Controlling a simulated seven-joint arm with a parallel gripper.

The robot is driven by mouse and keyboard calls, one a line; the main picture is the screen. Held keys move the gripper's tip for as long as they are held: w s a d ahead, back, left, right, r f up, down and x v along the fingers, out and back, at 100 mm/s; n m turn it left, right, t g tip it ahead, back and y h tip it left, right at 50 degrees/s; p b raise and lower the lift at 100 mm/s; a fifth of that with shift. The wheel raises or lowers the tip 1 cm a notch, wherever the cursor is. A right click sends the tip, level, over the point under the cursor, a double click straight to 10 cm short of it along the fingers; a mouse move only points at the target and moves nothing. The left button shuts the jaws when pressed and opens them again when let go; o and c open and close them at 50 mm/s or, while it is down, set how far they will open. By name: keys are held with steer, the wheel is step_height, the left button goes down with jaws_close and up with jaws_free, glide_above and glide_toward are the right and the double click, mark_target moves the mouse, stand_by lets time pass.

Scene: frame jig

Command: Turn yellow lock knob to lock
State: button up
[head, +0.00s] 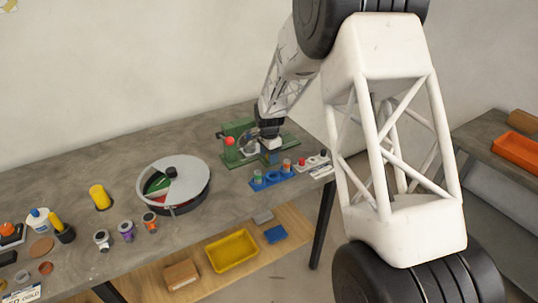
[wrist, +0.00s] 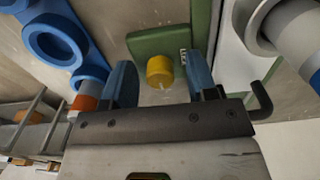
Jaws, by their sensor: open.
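The yellow lock knob (wrist: 159,71) sits on a green plate (wrist: 150,42) of the jig in the wrist view. A small pale mark shows on its near edge. My gripper (wrist: 160,76) is open, with one blue finger on each side of the knob. A gap shows between the knob and each finger, and I cannot tell how far down the fingers reach. In the head view my gripper (head: 270,150) is over the green frame jig (head: 287,158), and the knob is hidden there.
A blue holder (head: 272,179) with several small items stands in front of the jig. A red ball (head: 229,141) tops the jig's left side. A round divided tray (head: 205,190) lies farther left. In the wrist view a grey cylinder (wrist: 294,32) is close at right.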

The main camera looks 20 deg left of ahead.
steer(key=c, duration=0.9)
